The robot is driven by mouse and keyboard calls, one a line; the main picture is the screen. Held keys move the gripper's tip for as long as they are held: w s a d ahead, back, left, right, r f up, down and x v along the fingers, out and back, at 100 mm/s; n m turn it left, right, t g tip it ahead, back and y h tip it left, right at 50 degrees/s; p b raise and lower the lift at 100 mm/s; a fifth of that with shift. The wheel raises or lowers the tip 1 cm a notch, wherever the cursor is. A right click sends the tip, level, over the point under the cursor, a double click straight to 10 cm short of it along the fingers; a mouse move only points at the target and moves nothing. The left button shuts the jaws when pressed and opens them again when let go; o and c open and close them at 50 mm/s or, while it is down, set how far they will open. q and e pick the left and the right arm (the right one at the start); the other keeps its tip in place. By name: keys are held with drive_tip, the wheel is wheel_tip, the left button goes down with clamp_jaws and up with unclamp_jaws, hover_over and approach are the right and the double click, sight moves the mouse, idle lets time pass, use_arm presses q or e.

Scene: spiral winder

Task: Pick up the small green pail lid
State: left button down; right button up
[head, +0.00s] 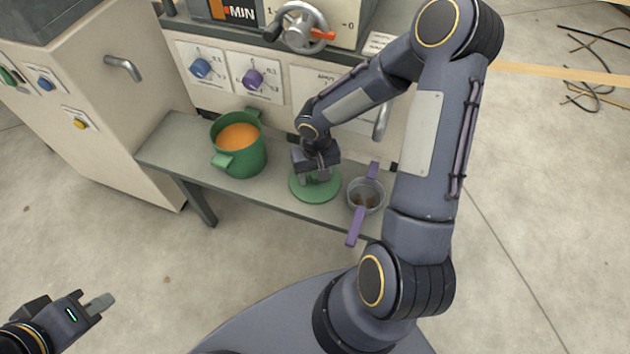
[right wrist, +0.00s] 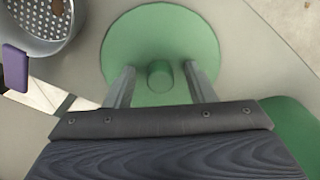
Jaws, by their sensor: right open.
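The green pail lid (head: 326,190) lies flat on the grey bench, between the green pail and a small strainer-like pot. In the right wrist view the lid (right wrist: 160,35) is a round green disc with a short round knob (right wrist: 160,75) near its middle. My right gripper (head: 317,177) is over the lid. Its two fingers (right wrist: 160,85) are open, one on each side of the knob, with a gap on both sides. My left gripper (head: 100,302) is far from the lid, at the lower left over the floor; its jaw gap is not clear.
The green pail (head: 240,160) with orange contents stands left of the lid. A grey pot with purple handles (head: 366,196) stands close on the right; its perforated bowl (right wrist: 40,22) shows in the wrist view. The machine panel with knobs (head: 252,80) rises behind the bench (head: 175,150).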

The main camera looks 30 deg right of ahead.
drive_tip(key=shift+c, duration=0.4)
drive_tip(key=c, duration=1)
drive_tip(key=shift+r, duration=0.1)
